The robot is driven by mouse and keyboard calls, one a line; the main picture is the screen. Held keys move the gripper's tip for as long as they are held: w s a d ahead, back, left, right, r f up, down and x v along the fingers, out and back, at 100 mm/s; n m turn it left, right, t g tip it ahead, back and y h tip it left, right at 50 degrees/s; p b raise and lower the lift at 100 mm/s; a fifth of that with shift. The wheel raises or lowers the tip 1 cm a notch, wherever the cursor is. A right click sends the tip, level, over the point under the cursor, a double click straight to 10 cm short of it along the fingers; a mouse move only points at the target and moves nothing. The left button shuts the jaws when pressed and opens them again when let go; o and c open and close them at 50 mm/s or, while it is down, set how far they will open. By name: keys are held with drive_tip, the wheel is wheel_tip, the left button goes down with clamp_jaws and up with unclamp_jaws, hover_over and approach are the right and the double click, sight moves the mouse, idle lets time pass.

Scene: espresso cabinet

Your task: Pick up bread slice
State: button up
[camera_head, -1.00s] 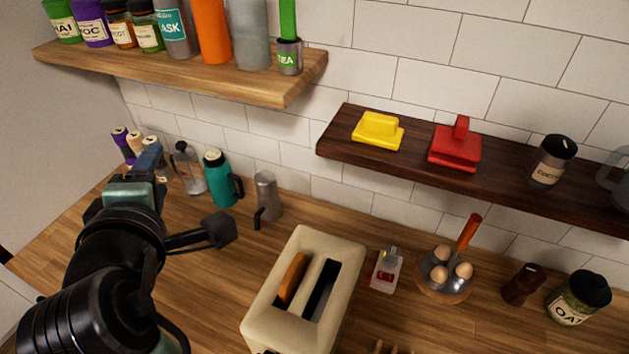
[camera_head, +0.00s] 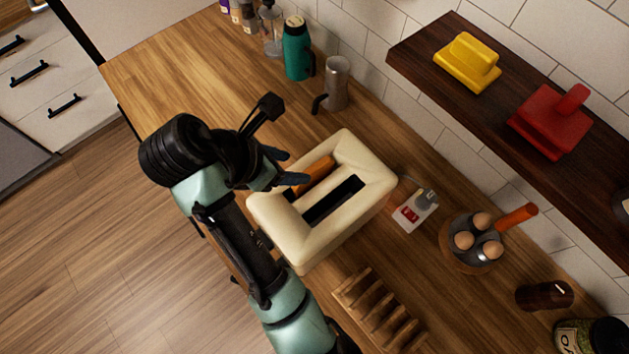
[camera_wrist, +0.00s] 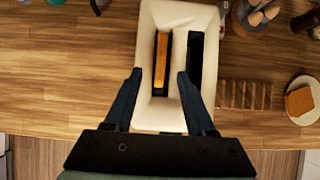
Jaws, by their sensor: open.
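A brown bread slice (camera_head: 315,176) sits upright in one slot of the cream toaster (camera_head: 362,196). The other slot is dark and looks empty. In the wrist view the bread slice (camera_wrist: 162,60) shows as a narrow orange-brown strip in the left slot of the toaster (camera_wrist: 178,15). My gripper (camera_head: 294,167) is at the toaster's left end in the head view. In the wrist view my gripper (camera_wrist: 159,75) is open, its two fingers spread to either side of the bread's line, with nothing between them. Another bread slice (camera_wrist: 299,101) lies on a plate at the right.
A wooden rack (camera_head: 380,310) stands in front of the toaster. A dark shelf (camera_head: 480,85) overhangs the back.

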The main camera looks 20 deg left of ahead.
sight(310, 170)
drive_tip(key=shift+p+x, duration=0.35)
drive_tip(key=shift+x, duration=0.45)
drive_tip(key=shift+w+d+f, duration=0.15)
drive_tip(key=shift+w+f, duration=0.05)
drive_tip(key=shift+f, duration=0.1)
drive_tip(key=p+x, duration=0.2)
drive_tip(key=x, duration=0.2)
drive_tip(key=shift+d, duration=0.2)
drive_tip(key=shift+w+f, duration=0.2)
drive_tip(key=shift+f, duration=0.35)
clamp_jaws()
